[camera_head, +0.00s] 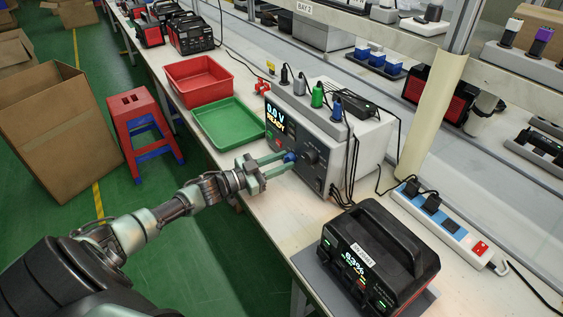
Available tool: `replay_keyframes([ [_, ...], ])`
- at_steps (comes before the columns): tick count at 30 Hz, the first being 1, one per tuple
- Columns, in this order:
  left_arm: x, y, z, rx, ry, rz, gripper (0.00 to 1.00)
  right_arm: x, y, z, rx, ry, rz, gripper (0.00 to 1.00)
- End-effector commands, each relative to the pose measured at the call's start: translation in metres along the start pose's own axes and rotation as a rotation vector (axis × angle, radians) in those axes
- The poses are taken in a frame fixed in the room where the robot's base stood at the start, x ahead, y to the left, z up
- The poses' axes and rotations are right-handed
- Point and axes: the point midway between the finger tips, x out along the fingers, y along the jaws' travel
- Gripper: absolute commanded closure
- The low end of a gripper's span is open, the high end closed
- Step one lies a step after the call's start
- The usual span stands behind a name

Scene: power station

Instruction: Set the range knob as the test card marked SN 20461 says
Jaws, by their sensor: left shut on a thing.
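The tester (345,140) is a grey box on the bench, its dark front panel facing left, with a screen (276,112) reading "0.0 V" and "READY". A round black knob (311,157) sits on that panel. My left gripper (287,158) reaches the panel from the left, its greenish fingers shut on a small blue knob (291,156) just left of the black one. The fingers partly hide the blue knob, and its pointer setting cannot be read. A black power station (375,250) showing "83%" stands in front, with a white label too small to read. No test card can be made out.
A green tray (205,137) and a red tray (182,88) lie left of the tester. A power strip (445,222) and cables lie to its right. A red stool (128,107) and cardboard box (50,120) stand on the floor. Bare bench lies before the tester.

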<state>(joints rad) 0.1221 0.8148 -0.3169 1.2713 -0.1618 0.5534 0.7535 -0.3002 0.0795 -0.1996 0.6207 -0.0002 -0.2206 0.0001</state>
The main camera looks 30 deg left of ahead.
Motion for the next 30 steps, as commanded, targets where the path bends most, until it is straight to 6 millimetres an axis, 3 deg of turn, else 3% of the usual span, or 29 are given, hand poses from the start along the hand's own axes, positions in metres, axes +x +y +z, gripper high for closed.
replay_keyframes([
  [11,-0.0001,0.0006,-0.0006,0.143,-0.008,0.004,1.00,-0.0003,-0.0002,-0.0001,0.000,0.000,0.000,0.64],
  [30,-0.0002,0.0008,-0.0008,0.648,-0.039,0.009,1.00,0.0023,-0.0003,0.0003,0.000,0.000,0.000,0.64],
])
